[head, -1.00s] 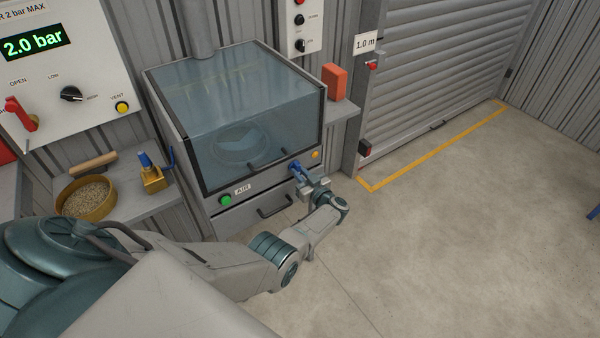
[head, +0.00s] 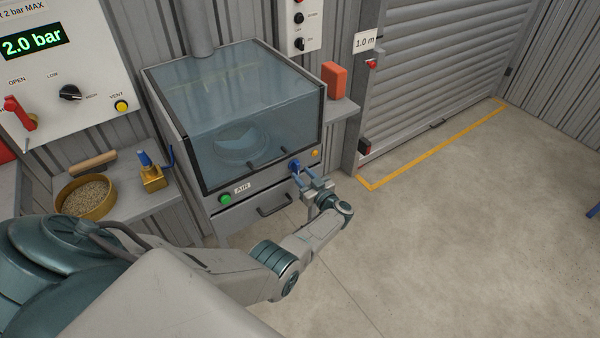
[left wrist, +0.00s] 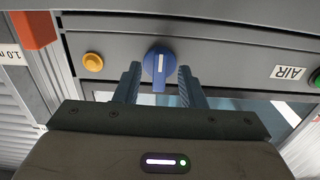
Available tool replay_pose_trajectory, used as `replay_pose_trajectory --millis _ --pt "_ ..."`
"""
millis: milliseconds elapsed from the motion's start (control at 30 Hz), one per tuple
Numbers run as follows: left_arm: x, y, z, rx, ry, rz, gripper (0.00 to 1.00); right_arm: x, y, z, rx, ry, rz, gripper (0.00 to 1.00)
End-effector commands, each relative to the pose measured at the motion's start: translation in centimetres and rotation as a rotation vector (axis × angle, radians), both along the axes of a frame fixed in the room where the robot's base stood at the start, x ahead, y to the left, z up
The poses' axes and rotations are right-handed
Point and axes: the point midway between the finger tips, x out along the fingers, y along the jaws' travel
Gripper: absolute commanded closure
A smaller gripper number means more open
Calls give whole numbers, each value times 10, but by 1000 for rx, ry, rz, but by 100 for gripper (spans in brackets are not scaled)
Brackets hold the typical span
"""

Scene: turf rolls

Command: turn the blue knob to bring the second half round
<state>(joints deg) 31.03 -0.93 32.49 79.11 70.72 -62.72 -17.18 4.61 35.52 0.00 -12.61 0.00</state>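The blue knob (head: 295,166) sits on the front panel of the glass-topped cabinet (head: 250,187), between the AIR label and a yellow button. In the left wrist view the knob (left wrist: 160,66) shows a white pointer line. My left gripper (head: 312,178) is in front of it. In the left wrist view the fingers of that gripper (left wrist: 157,78) stand apart on either side of the knob, with gaps, and hold nothing. A dim round shape (head: 240,140) shows behind the tinted glass; its details are unclear. My right gripper is not in view.
A green button (head: 226,199) and a drawer handle (head: 274,205) are on the cabinet front. A shelf at left holds a bowl of grains (head: 86,197) and a brass block with a blue top (head: 151,177). An orange block (head: 335,80) stands at right.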

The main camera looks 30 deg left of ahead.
Motion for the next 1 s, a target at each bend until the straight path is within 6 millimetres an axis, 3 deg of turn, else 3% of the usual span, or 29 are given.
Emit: replay_pose_trajectory --millis 200,400,1000 --pt "-18 -44 -2 -4 -1 -1 64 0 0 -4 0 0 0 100" --pt "-29 -71 -2 -1 2 -1 64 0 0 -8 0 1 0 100" --pt "-33 -79 0 -1 1 0 64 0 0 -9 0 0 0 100"
